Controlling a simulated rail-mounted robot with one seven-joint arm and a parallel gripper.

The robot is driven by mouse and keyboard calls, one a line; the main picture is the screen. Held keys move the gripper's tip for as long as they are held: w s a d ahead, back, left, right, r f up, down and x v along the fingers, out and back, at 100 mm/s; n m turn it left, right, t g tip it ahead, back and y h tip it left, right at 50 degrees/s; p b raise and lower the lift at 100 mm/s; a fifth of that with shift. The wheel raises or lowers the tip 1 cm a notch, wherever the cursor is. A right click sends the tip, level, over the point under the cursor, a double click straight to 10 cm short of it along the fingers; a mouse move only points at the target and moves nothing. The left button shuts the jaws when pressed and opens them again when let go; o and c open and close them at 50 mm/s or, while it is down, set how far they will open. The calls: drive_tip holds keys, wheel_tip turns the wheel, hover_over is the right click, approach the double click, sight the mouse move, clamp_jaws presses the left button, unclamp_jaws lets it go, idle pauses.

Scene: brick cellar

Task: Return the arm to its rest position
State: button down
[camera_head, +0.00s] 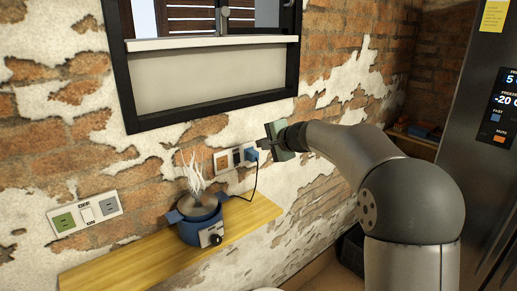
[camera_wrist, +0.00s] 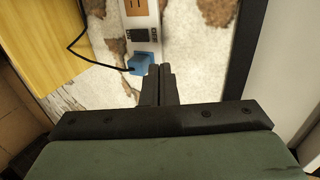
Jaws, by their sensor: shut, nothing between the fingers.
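My gripper (camera_head: 260,142) is at the wall in the head view, beside the socket panel, with its green body side-on. In the wrist view its two black fingers (camera_wrist: 160,72) are together, with nothing between them. A blue plug (camera_wrist: 140,64) sits in the socket panel (camera_wrist: 142,14) just left of the fingertips; whether they touch it I cannot tell. The plug also shows in the head view (camera_head: 251,154), left of and below the gripper. My arm reaches in from the right, bent at a large grey joint.
A blue pot-like appliance (camera_head: 201,222) with white steam stands on a wooden shelf (camera_head: 130,265), its black cord running to the plug. Another socket panel (camera_head: 85,214) is on the left wall. A black-framed window (camera_head: 208,65) is above. A steel fridge (camera_head: 470,130) stands at right.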

drive_tip(key=s+d+f+n+g+h, duration=0.3)
drive_tip(key=s+d+f, duration=0.2)
drive_tip(key=s, duration=1)
drive_tip(key=s+d+f+n+g+h, duration=0.2)
drive_tip(key=s+d+f, duration=0.3)
drive_tip(key=s, duration=1.1)
drive_tip(key=s+d+f+n+g+h, duration=0.3)
drive_tip(key=s+f, duration=0.6)
drive_tip(key=s, duration=0.6)
drive_tip(key=d+n+g, duration=0.1)
drive_tip(key=d+n, duration=0.1)
drive_tip(key=d, duration=0.1)
drive_tip(key=shift+s+h, duration=0.15)
drive_tip(key=shift+h, duration=0.15)
